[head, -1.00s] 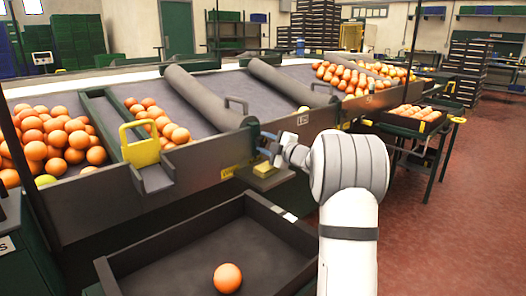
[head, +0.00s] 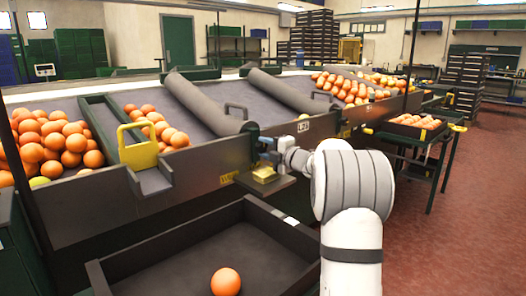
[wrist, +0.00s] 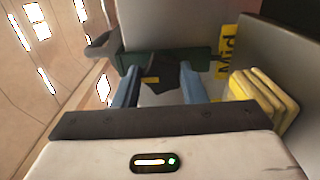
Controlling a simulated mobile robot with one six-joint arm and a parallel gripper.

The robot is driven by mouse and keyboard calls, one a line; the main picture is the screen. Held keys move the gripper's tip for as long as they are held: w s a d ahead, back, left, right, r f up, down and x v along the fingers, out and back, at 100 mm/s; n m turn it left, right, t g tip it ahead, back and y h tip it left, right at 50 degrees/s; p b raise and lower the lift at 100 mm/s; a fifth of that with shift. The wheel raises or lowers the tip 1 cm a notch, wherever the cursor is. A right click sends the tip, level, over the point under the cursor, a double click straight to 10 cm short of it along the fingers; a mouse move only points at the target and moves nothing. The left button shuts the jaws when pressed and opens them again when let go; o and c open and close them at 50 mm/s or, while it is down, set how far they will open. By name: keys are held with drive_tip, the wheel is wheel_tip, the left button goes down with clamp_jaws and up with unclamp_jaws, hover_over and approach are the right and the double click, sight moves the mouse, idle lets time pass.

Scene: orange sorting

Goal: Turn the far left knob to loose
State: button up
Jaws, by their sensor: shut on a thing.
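A dark knob (wrist: 166,76) with a small yellow mark sits between the two blue fingers of my gripper (wrist: 158,88) in the wrist view. The fingers are shut on it, one on each side. In the head view my gripper (head: 268,152) is at the front face of the sorting table (head: 205,180), just right of a grey roller's end. The knob is hidden there by the gripper. No other knob shows clearly, so I cannot tell its place in a row, and its setting is unreadable.
A dark tray (head: 180,262) with one orange (head: 226,282) stands in front.

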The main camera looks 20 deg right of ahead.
drive_tip(key=shift+f, duration=0.1)
drive_tip(key=o, duration=1)
drive_tip(key=shift+s, duration=0.1)
drive_tip(key=shift+s+d, duration=0.15)
drive_tip(key=shift+s, duration=0.05)
drive_tip(key=p+v, duration=0.2)
drive_tip(key=v, duration=0.5)
drive_tip(key=shift+s, duration=0.1)
